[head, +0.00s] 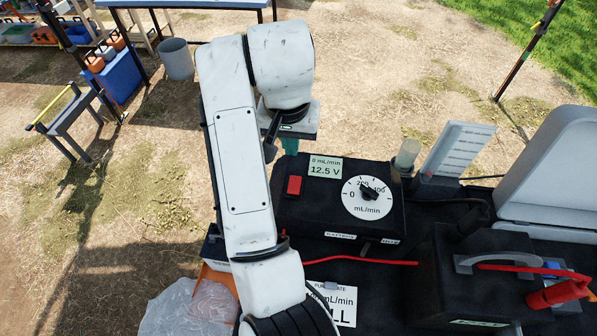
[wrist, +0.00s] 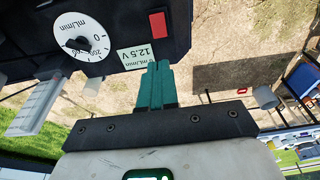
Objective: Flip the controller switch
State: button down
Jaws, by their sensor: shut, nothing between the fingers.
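The controller is a black box (head: 330,222) on the dark bench top, with a red rocker switch (head: 294,186), a white flow dial (head: 375,208) and a display reading 0 mL/min and 12.5 V (head: 324,169). In the wrist view the switch (wrist: 158,25) is just beyond my fingertips, with the display (wrist: 134,57) beside them. My gripper (head: 289,148) has teal fingers, shut together and empty, above the box's far edge in the head view; the fingers also show in the wrist view (wrist: 158,72). They look apart from the switch. Which way the switch is set I cannot tell.
A black battery-like box with a red clamp (head: 558,294) stands at the right, with a red cable (head: 370,262) crossing the bench. A small clear cup (head: 407,152) and a white panel (head: 458,150) are right of the controller. A plastic bag (head: 185,310) lies at the lower left.

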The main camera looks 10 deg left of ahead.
jog(key=b, duration=0.3)
send_near(295, 179)
jog(key=f, duration=0.3)
jog(key=w+f, duration=0.1)
jog(key=f, duration=0.1)
jog(key=shift+f, duration=0.3)
jog(key=shift+w+f, duration=0.1)
jog(key=shift+f, duration=0.5)
